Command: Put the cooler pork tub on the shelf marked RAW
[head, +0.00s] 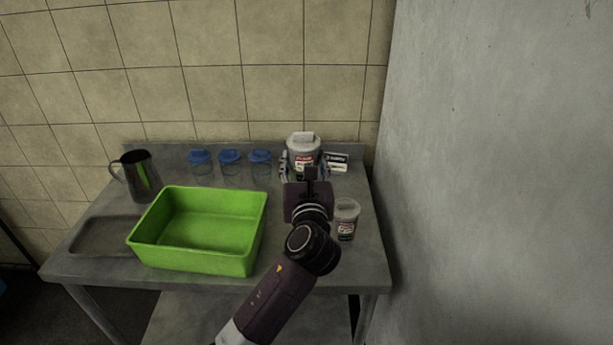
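A smaller, similar tub (346,224) stands near the table's right edge. The print on both labels is too small to read, so I cannot tell which is cooler. My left gripper (305,168) is at the larger tub, with a finger on either side of it. The wrist hides the tub's lower part, and I cannot tell whether the fingers press on it. My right gripper is out of view. No shelf marked RAW is readable here.
A green bin (137,241) stands at the table's front, left of my arm. Blue-lidded jars (230,162) line the back, with a metal jug (136,177) at the left. A small sign (337,161) stands back right. A grey wall (490,170) closes the right side.

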